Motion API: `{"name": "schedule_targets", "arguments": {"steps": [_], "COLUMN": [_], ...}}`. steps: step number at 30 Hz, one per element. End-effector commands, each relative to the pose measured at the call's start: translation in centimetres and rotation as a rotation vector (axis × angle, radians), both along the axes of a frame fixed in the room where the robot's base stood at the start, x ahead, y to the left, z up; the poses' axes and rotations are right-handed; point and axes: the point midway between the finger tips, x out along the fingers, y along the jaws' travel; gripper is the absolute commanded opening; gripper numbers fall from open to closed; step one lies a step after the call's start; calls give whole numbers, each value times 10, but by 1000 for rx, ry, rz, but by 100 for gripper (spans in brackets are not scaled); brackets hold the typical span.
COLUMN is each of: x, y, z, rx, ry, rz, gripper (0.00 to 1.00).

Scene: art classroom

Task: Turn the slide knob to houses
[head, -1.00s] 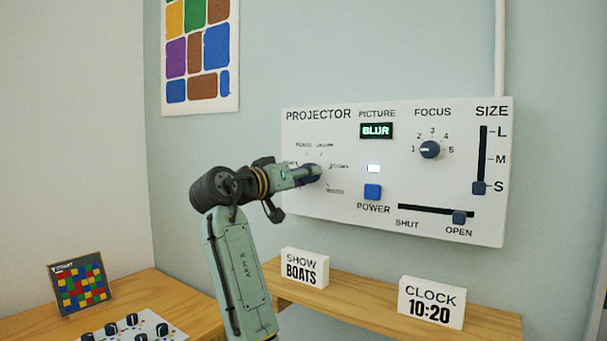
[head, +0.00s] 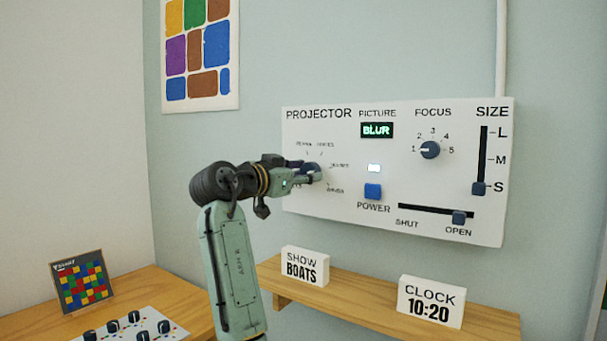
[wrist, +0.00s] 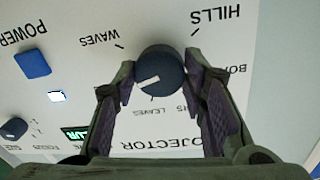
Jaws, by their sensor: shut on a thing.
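The slide knob (head: 316,168) is a dark round knob at the left of the white projector panel (head: 265,0), partly hidden by my gripper (head: 308,173) in the head view. In the wrist view, my gripper (wrist: 161,72) has one finger on each side of the knob (wrist: 160,70) and is shut on it. The knob's white pointer line points left and slightly down in that upside-down view, towards the left finger, between the WAVES label (wrist: 99,40) and the LEAVES label (wrist: 164,112). HILLS (wrist: 222,18) reads at top right. I see no readable HOUSES label; fingers cover part of the dial.
The picture display (head: 376,130) reads BLUR. The blue power button (head: 373,191), focus knob (head: 430,149) and two sliders lie to the right. Below, a shelf (head: 370,318) holds signs reading SHOW BOATS (head: 305,266) and CLOCK 10:20 (head: 430,302).

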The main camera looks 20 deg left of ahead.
Motion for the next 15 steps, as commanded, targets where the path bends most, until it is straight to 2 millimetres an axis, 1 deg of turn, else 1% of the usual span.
{"name": "schedule_targets", "arguments": {"steps": [1,11,12,15], "x": [0,0,0,0], "y": [0,0,0,0], "z": [-3,-3,-3,-2], "rx": [4,4,4,4], "ry": [7,5,5,4], "rz": [-2,-2,-2,-1], "gripper": [10,10,40,47]}}
